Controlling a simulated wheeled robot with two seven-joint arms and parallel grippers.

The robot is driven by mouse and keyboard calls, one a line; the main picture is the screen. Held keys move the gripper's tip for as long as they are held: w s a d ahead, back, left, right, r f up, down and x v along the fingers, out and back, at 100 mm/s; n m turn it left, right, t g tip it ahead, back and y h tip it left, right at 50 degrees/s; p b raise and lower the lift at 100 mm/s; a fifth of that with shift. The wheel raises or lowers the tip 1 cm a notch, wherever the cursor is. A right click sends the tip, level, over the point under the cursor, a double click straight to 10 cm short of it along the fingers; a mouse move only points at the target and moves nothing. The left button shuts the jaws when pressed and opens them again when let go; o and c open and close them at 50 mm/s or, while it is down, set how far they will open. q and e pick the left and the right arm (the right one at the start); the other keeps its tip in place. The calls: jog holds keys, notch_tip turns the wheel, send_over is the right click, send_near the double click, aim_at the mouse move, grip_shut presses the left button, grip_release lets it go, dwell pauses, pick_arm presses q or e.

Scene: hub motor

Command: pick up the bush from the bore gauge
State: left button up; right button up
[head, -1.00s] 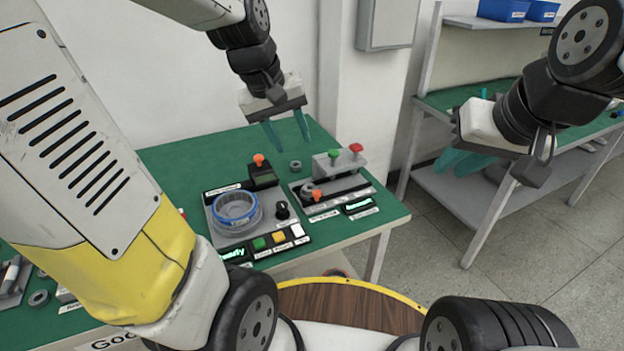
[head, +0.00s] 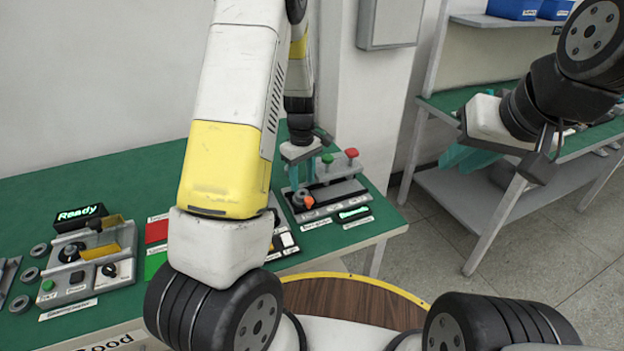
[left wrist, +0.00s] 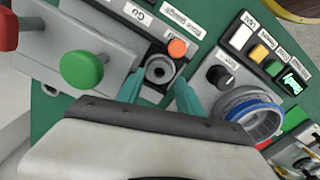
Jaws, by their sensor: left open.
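The bush (left wrist: 160,70), a small grey ring, sits in the dark seat of the bore gauge (left wrist: 186,22), beside an orange knob (left wrist: 177,48). In the head view the bush (head: 298,199) shows at the left end of the grey bore gauge (head: 346,190). My left gripper (left wrist: 159,86) is open, its teal fingers on either side of the bush's near edge; contact cannot be told. In the head view the left gripper (head: 304,182) is just above the gauge. My right gripper (head: 470,157) hangs away at the right, its opening unclear.
The gauge has green (left wrist: 84,70) and red (left wrist: 8,28) knobs. A blue-ringed fixture (left wrist: 250,112) stands beside the left gripper. A control box with a Ready display (head: 80,213) and several loose rings are at the left of the green bench.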

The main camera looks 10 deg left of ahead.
aim_at(303, 190)
pick_arm(q)
notch_tip(303, 190, down, 4)
jog(key=shift+w+f, duration=0.1)
jog(key=shift+f, duration=0.15)
jog(key=shift+c, duration=0.2)
grip_shut()
jog(key=shift+r, duration=0.1)
